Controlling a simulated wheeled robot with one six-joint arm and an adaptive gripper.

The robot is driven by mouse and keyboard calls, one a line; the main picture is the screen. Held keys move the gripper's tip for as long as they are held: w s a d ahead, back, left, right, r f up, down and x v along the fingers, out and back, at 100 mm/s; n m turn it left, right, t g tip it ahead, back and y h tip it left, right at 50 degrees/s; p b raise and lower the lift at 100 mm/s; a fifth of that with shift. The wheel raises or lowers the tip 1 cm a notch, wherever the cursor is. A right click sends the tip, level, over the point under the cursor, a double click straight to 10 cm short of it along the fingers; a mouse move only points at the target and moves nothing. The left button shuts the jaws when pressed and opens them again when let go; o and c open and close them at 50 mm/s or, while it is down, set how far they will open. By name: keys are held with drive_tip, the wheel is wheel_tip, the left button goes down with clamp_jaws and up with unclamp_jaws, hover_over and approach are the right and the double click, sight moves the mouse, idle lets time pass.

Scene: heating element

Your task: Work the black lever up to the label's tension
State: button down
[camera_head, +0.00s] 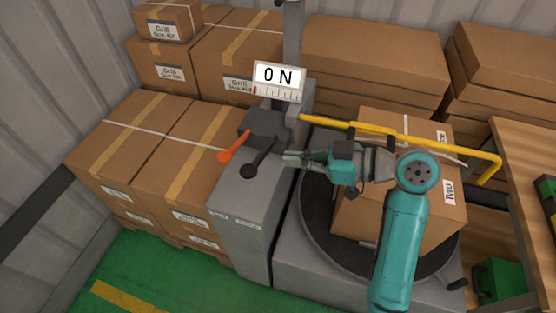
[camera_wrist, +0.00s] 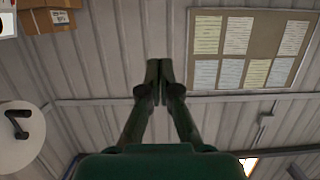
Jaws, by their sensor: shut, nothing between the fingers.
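The black lever (camera_head: 260,157) sticks out of the grey machine head and points down-left, ending in a round knob. An orange lever (camera_head: 234,147) sits just left of it.
A yellow bar (camera_head: 400,137) runs above my wrist. A carton (camera_head: 376,125) labelled Two sits on the black turntable (camera_head: 318,220) behind my arm. Stacked cartons (camera_head: 140,150) stand left of the grey machine column (camera_head: 240,235). The wrist view shows a notice board (camera_wrist: 250,50) on the wall.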

drive_tip(key=w+a+f, duration=0.3)
drive_tip(key=a+f, duration=0.3)
drive_tip(key=a, duration=0.2)
drive_tip(key=shift+a+f, duration=0.1)
idle(0.3)
